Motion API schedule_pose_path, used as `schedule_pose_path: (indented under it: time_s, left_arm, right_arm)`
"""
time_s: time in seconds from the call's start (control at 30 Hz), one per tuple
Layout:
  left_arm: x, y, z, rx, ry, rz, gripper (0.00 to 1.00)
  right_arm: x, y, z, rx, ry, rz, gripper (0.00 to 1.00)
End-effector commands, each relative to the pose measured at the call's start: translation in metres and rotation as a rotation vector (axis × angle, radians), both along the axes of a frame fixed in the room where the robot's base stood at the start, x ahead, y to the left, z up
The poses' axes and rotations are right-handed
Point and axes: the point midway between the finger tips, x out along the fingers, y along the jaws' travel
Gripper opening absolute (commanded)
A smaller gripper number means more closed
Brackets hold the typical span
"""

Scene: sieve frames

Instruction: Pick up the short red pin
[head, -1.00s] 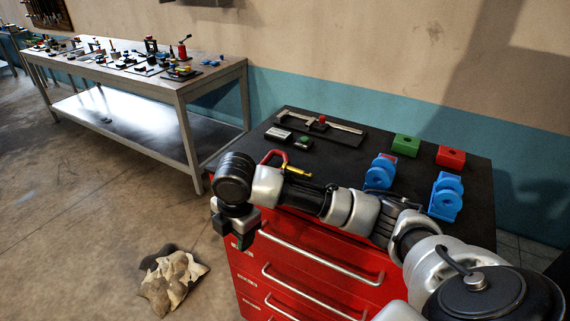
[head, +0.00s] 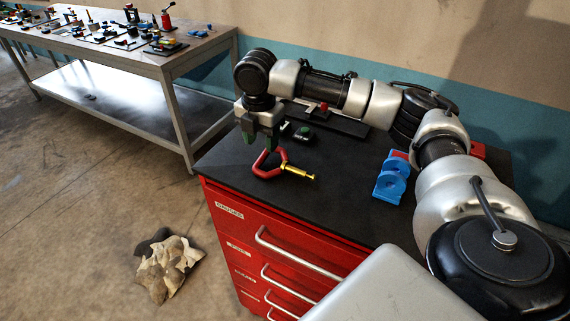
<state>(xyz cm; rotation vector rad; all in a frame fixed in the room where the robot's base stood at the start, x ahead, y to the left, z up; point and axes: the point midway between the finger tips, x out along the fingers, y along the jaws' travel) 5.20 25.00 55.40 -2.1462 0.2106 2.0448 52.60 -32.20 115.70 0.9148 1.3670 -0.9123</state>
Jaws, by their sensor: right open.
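I cannot make out a short red pin for certain. A small red piece (head: 323,106) shows on the dark plate at the back of the cabinet top, partly behind my right arm. Another bit of red (head: 399,155) shows behind the blue block (head: 390,182). My right gripper (head: 259,143) is open and empty, pointing down above the back left part of the cabinet top, just behind the red clamp. My left gripper is not in view.
The black top of the red cabinet (head: 330,215) is clear at its front middle. A red clamp with a brass screw (head: 268,165) lies at its left. A dark green-topped item (head: 304,134) lies nearby. A workbench (head: 205,47) stands at back left; a crumpled cloth (head: 165,268) lies on the floor.

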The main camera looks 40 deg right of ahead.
Motion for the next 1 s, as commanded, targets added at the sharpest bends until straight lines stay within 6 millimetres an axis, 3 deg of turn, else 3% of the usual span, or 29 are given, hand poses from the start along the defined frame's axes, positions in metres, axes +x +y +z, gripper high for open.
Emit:
schedule_pose_path:
  time_s: [0.07, 0.33, 0.63, 0.97, 1.0]
  left_arm:
    - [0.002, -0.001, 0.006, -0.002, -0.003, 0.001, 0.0]
    - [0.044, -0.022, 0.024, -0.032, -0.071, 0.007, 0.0]
    - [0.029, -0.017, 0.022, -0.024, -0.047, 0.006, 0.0]
    - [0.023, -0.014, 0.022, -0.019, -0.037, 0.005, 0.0]
    - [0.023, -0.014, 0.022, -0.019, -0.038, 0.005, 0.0]
  right_arm:
    - [0.0, 0.0, -0.006, -0.002, 0.002, -0.001, 0.49]
    - [-0.002, 0.0, -0.044, -0.001, 0.003, 0.0, 0.49]
    - [-0.001, 0.001, -0.052, -0.001, 0.0, 0.0, 0.49]
    - [-0.001, 0.001, -0.052, -0.001, 0.0, 0.0, 0.0]
    - [-0.001, 0.001, -0.052, -0.001, 0.0, 0.0, 0.0]
